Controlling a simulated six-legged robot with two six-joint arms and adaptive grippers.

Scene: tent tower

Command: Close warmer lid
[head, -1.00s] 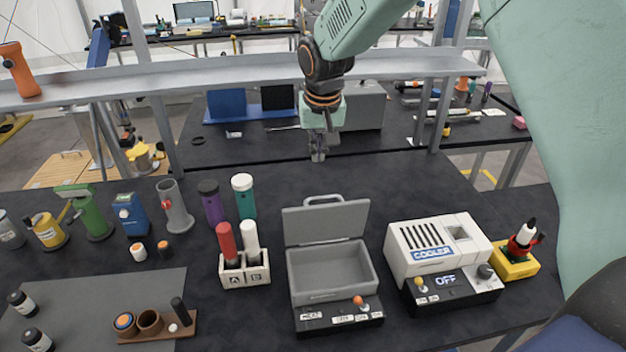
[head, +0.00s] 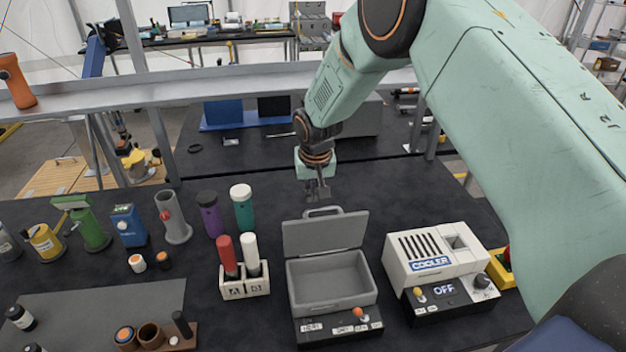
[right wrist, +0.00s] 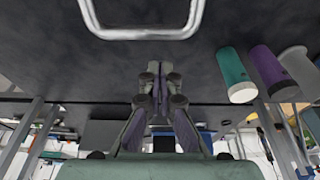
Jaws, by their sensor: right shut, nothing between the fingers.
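The grey warmer (head: 297,295) stands on the black table in the middle of the head view. Its lid (head: 325,237) is open, tilted up at the back, with a handle (head: 322,212) on its top edge. The warmer's inside looks empty. My right gripper (head: 318,194) is shut and empty, just behind and above the lid's handle, seemingly apart from it. In the right wrist view the gripper fingers (right wrist: 160,95) are together, and the metal handle (right wrist: 145,35) shows at the top. My left gripper is not in view.
A white cooler (head: 433,258) reading OFF stands right of the warmer. A rack (head: 245,289) with a red and a white tube stands to the left. Purple (head: 209,215) and teal (head: 243,208) cylinders stand behind the rack. A grey shelf beam crosses the back.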

